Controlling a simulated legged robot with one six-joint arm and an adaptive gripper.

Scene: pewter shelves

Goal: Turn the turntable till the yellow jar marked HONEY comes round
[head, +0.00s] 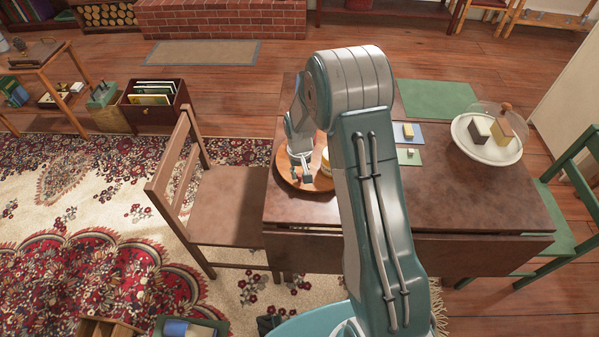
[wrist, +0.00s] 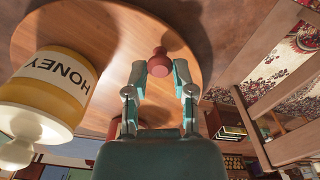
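The round wooden turntable (head: 284,172) lies on the left part of the dark table, partly hidden by my arm. It fills much of the wrist view (wrist: 105,40). The yellow jar (wrist: 62,85) has a white label reading HONEY and stands on the turntable at the left of the wrist view. In the head view the jar (head: 326,168) is mostly behind my arm. A red knob (wrist: 160,64) stands up from the turntable. My gripper (head: 306,176) is small in the head view.
The table (head: 470,200) also holds a white dish (head: 468,146) with blocks under a clear cover, a blue mat (head: 417,138) and a green mat (head: 437,99). A brown chair (head: 235,200) stands close at the left, a green chair (head: 560,195) at the right. The table's front right is clear.

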